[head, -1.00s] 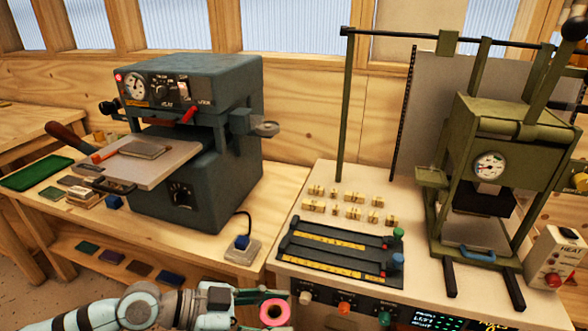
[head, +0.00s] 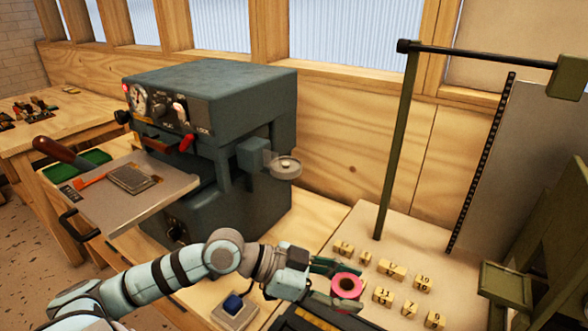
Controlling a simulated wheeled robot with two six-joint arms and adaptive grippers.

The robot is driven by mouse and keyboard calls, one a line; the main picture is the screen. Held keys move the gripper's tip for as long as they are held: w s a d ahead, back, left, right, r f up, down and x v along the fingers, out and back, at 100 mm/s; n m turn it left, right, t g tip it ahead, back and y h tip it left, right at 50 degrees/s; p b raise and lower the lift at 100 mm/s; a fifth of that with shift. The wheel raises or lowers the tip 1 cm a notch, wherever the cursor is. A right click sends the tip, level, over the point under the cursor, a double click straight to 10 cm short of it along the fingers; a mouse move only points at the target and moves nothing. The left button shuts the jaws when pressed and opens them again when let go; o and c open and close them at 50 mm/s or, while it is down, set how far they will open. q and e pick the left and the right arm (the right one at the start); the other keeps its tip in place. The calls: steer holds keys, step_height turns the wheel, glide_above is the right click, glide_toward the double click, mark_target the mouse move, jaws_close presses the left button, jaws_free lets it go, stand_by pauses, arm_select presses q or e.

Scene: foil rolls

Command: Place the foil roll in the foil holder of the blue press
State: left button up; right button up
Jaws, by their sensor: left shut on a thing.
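The blue press (head: 225,105) is a blue-grey box machine left of the middle, with a gauge and knobs on its front. Its foil holder (head: 285,168) is a small round plate with a pale centre, standing out from the press's right side. The foil roll (head: 347,285) is a pink ring with a dark hole. My left gripper (head: 334,282) is shut on the roll and holds it below and to the right of the holder, apart from it. My right gripper is not in view.
Several brass number blocks (head: 392,270) lie on the right bench. A green upright post (head: 397,140) stands behind them, and a green press (head: 545,255) is at the right edge. The air between roll and holder looks clear.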

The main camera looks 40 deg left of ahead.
arm_select(q)
steer(key=w+a+r+n+t+y+p, duration=0.2)
steer(key=w+a+r+n+y, duration=0.25)
steer(key=w+r, duration=0.5)
steer(key=w+a+r+n+t+y+p, duration=0.2)
steer(key=w+a+r+n+y, duration=0.35)
steer(key=r, duration=0.75)
steer(key=w+a+r+n+t+y+p, duration=0.1)
steer(key=w+a+r+n+y+p, duration=0.15)
steer(key=w+a+r, duration=0.6)
steer(key=s+a+n+g+y, duration=0.85)
steer(key=n+y, duration=0.25)
steer(key=n, duration=0.2)
steer(key=shift+g+y, duration=0.25)
steer(key=shift+g, duration=0.1)
step_height(320, 180, down, 20)
steer(key=shift+w+r, duration=0.15)
steer(key=shift+r, duration=0.05)
steer(key=o, duration=0.9)
steer(key=shift+a, duration=0.1)
steer(key=shift+o, duration=0.2)
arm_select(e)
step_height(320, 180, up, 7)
